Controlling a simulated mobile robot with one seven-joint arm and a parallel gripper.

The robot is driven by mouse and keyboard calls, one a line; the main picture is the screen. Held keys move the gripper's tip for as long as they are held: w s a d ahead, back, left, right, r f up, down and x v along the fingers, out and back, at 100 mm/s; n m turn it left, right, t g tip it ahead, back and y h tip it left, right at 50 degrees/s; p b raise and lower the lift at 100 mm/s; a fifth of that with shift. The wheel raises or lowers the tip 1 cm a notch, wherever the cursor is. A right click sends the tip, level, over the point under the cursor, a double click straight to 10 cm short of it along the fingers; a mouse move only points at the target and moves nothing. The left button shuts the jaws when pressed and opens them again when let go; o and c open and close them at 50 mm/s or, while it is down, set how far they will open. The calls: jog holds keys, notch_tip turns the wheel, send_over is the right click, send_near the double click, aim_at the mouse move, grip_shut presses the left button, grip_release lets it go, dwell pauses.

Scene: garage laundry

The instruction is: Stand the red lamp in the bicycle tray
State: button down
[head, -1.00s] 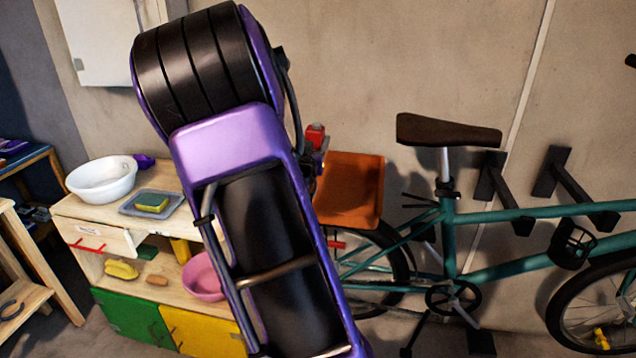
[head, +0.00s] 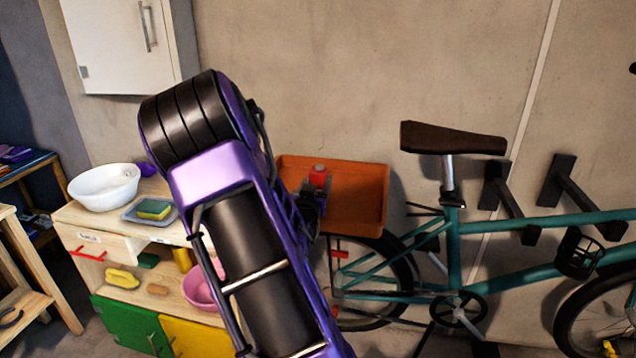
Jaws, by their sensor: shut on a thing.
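The red lamp (head: 318,178) is a small red block-shaped thing at the end of my arm, seen against the left part of the orange bicycle tray (head: 362,195). My gripper (head: 314,192) is shut on the lamp, which looks upright. My purple and black arm hides part of the gripper and the tray's left side. I cannot tell whether the lamp touches the tray floor or is held above it. The tray sits over the rear wheel of the teal bicycle (head: 455,250).
A wooden play kitchen (head: 120,235) stands left of my arm, with a white basin (head: 104,185), a sponge (head: 154,209) on a small tray, and a pink bowl (head: 198,288). The brown saddle (head: 453,138) rises right of the tray. The tray's right half looks empty.

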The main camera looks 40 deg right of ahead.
jog(key=shift+c, duration=1.4)
grip_release()
jog(key=shift+r+p, duration=0.2)
jog(key=shift+p, duration=0.15)
jog(key=v, duration=1.2)
jog(key=shift+f, duration=0.1)
